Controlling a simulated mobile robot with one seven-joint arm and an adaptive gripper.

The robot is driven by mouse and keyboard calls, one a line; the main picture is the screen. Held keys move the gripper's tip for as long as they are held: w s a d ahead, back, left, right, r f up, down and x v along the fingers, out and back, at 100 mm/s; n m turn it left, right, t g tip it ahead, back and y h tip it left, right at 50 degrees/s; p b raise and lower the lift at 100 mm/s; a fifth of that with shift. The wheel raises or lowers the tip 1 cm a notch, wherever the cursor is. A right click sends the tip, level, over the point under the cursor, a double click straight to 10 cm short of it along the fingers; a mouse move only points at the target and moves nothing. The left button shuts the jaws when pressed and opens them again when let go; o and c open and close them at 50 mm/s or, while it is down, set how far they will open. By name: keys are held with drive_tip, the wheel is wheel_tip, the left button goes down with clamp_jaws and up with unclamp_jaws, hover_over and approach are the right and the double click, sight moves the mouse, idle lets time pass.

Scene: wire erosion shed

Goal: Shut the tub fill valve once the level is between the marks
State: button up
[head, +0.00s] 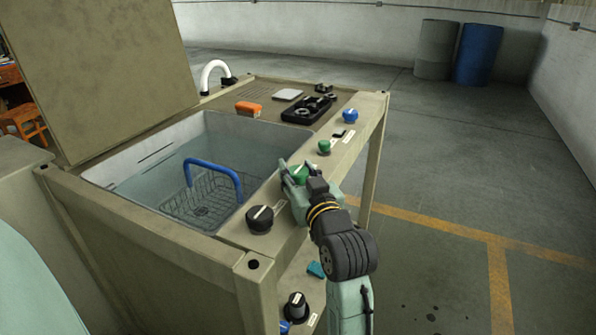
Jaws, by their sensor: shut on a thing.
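The tub (105,176) is a pale open basin set in a beige bench, with clear bluish water in it. Short dark lines show on its far left wall; I cannot tell exactly how the water surface stands against them. A white curved spout (214,72) stands at the tub's back corner. My gripper (296,176) is at the bench's right rail, shut on a green knob (301,174), which its fingers partly hide. The knob's label is not readable, so I cannot tell from it which valve this is.
Along the rail are a black knob (260,219), a small green knob (324,146) and a blue knob (350,116). A wire basket with a blue handle (214,163) sits in the tub. An orange block (248,108) and black tray (309,109) lie behind. Floor at right is clear.

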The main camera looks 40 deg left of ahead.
sight(298, 170)
drive_tip(key=o, duration=1.2)
wheel_tip(298, 170, up, 10)
idle(0.4)
